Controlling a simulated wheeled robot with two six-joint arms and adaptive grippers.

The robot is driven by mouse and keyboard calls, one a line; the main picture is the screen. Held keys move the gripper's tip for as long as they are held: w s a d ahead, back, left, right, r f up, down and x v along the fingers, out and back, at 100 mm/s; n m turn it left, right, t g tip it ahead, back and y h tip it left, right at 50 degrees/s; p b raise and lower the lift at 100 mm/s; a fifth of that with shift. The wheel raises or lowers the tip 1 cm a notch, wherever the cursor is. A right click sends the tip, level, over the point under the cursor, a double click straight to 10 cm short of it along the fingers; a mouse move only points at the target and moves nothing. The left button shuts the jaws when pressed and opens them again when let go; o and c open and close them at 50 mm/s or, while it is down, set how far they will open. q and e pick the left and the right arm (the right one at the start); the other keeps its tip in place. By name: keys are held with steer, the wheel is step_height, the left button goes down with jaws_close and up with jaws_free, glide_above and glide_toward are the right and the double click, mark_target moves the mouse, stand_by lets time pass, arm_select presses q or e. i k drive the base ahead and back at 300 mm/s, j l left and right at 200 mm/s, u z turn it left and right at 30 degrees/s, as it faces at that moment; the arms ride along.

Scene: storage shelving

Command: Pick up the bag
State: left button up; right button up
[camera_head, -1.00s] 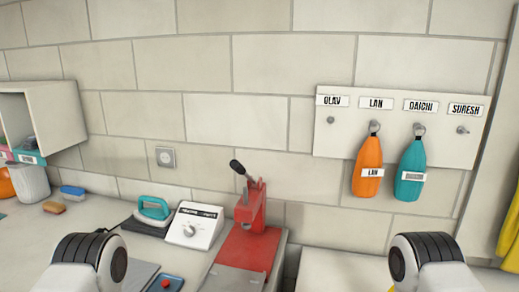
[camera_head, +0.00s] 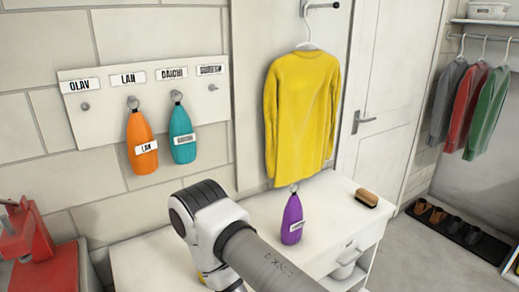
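A purple bag (camera_head: 291,222) with a ring at its top and a white label is at the white cabinet top (camera_head: 335,207), below a hanging yellow shirt. I cannot tell whether it stands or lies there. An orange bag (camera_head: 141,140) labelled LAN and a teal bag (camera_head: 181,134) with a white label hang from hooks on the wall board (camera_head: 75,99). The board's OLAV and SURESH hooks are empty. One of my arms reaches in from the bottom, left of the purple bag and apart from it in the picture. Neither gripper shows.
The yellow shirt (camera_head: 302,115) hangs on a hanger just above the purple bag. A brown brush (camera_head: 367,198) lies at the cabinet's right end. A red press (camera_head: 28,243) stands at the far left. A door (camera_head: 389,90) and a shoe mat (camera_head: 459,234) are at the right.

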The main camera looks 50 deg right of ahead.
mark_target(293, 222)
steer(key=z, duration=1.7)
